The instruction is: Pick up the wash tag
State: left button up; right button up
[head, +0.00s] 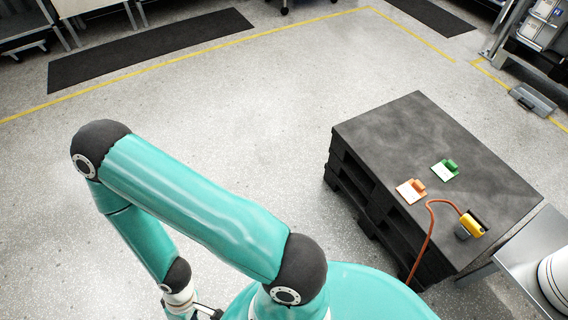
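Two small tags lie flat on top of a dark block-like stand (385,125) on the right. One is an orange tag (419,185) with a white label, nearer its left edge. The other is a green tag (450,164) with a white label, a little farther back and to the right. I cannot tell which is the wash tag, as no writing is readable. My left arm is bent at the left, well away from both tags. Its gripper (207,312) is at the bottom edge, mostly cut off. My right gripper is not in view.
A yellow device (471,224) with an orange cable (428,235) sits near the tags; the cable hangs over the stand's front edge. A metal table (520,255) bears a white round object (557,281) at right. The floor left of the stand is clear.

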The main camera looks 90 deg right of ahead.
aim_at(412, 190)
jog(key=u, duration=0.2)
jog(key=i, duration=0.7)
jog(key=z, duration=2)
jog(key=i, duration=0.25)
jog(key=z, duration=2.05)
jog(key=k, duration=0.6)
jog(key=z, duration=0.3)
jog(key=i, duration=1.95)
jog(key=u, duration=0.4)
